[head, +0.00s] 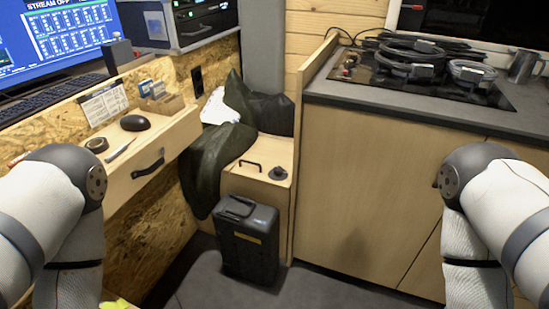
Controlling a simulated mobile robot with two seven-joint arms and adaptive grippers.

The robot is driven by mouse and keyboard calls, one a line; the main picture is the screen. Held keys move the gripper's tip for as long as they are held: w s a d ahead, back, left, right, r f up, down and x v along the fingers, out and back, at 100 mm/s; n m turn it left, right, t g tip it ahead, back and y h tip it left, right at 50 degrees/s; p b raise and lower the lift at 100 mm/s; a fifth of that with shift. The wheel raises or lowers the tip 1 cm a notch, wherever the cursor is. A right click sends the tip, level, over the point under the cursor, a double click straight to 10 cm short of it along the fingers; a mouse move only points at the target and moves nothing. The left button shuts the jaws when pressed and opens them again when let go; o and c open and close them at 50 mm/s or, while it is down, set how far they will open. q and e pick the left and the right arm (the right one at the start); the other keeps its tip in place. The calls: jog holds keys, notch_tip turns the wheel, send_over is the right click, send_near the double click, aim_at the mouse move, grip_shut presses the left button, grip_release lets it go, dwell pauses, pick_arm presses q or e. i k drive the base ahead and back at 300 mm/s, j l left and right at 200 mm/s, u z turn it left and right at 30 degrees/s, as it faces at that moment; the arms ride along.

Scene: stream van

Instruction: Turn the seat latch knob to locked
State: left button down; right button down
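The seat box (258,186) is a light wooden box in the middle of the head view, between the desk and the kitchen cabinet. A dark round seat latch knob (278,173) sits on its top at the right. A black handle (249,165) is on the same top, to the left of the knob. Which way the knob is turned is too small to tell. My two arms come in at the left and right edges, with both grippers out of the picture. Neither arm is near the knob.
A black case (246,240) stands on the floor against the box front. A dark green bag (212,165) leans on the box's left side. The desk drawer (151,165) bounds the left and the kitchen cabinet (365,185) the right. The space above the knob is clear.

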aim_at(277, 170)
jog(key=i+z, duration=0.4)
jog(key=i+j+z, duration=0.15)
jog(key=z, duration=0.2)
jog(key=i+j+z, duration=0.25)
jog(key=z, duration=0.15)
